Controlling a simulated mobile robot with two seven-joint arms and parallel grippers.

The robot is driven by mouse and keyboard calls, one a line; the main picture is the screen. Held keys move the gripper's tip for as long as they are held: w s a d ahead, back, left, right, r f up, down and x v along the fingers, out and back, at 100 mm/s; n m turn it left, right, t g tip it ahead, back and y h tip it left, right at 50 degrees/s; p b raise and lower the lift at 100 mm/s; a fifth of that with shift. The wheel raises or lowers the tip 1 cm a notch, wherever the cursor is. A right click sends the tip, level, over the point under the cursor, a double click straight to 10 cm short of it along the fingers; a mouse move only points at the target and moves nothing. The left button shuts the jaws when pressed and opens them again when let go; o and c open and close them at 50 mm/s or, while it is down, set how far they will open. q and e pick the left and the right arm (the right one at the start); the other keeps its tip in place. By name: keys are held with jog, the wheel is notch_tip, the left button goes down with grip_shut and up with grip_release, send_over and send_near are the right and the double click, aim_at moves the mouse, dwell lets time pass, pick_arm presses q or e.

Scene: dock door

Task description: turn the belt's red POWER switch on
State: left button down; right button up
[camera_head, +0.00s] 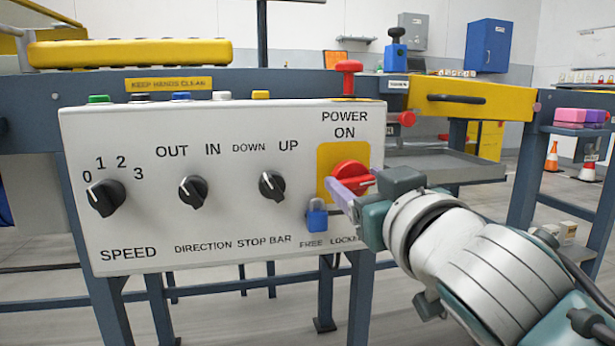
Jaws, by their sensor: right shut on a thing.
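The red POWER switch (349,170) sits on a yellow plate (328,160) at the right of the white control panel (225,130), under the words POWER and ON. My right gripper (350,187) comes in from the lower right and is shut on the switch's red handle. A pale lavender finger lies across the lower part of the switch. The fingers hide part of the handle, so its exact angle is hard to tell. My left gripper is not in view.
Black SPEED (105,198), DIRECTION (193,191) and STOP BAR (271,185) knobs are further left. A red mushroom button (349,67) stands above the panel.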

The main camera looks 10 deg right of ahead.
jog(key=n+p, duration=0.1)
jog(key=n, duration=0.2)
jog(key=shift+a, duration=0.1)
jog(key=n+p, duration=0.1)
jog(key=n, duration=0.4)
jog(key=n+p, duration=0.1)
jog(key=n, duration=0.3)
jog(key=shift+a+f, duration=0.1)
jog(key=shift+f, duration=0.05)
jog(key=shift+f+n, duration=0.1)
jog(key=shift+n, duration=2)
jog(key=o, duration=1.4)
